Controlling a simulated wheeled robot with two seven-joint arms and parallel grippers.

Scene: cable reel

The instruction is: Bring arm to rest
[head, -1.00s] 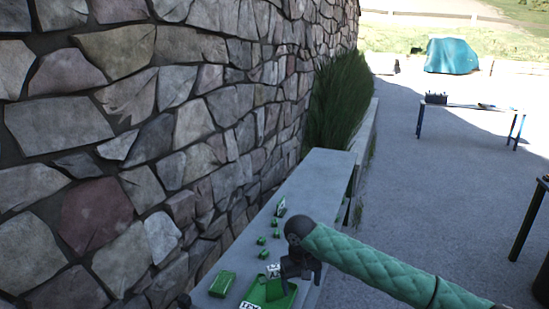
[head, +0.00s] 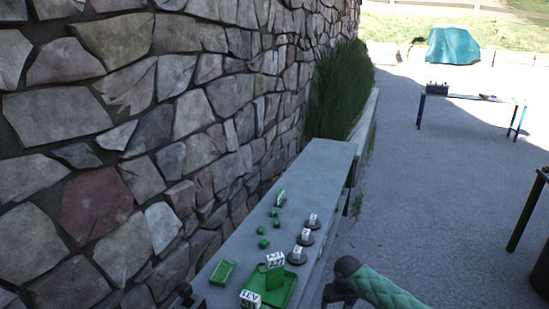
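My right arm, in a green quilted sleeve, comes in from the lower right of the head view. Its dark gripper (head: 338,296) hangs beside the right edge of the grey bench (head: 318,165), apart from the things on it. Its fingers are partly cut off by the bottom edge, so I cannot tell their opening. A dark part at the bottom left (head: 186,297) looks like my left gripper; its fingers are not clear. A green tray (head: 287,293) on the bench holds an upright green block with a white top (head: 275,267). A white lettered block (head: 250,299) stands at the tray's left corner.
Three dark round bases with white tags (head: 305,239) line the bench's right side. Several small green pieces (head: 263,243) and a green box (head: 222,272) lie to the left. A stone wall (head: 95,210) borders the bench. The bench's far end is bare.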

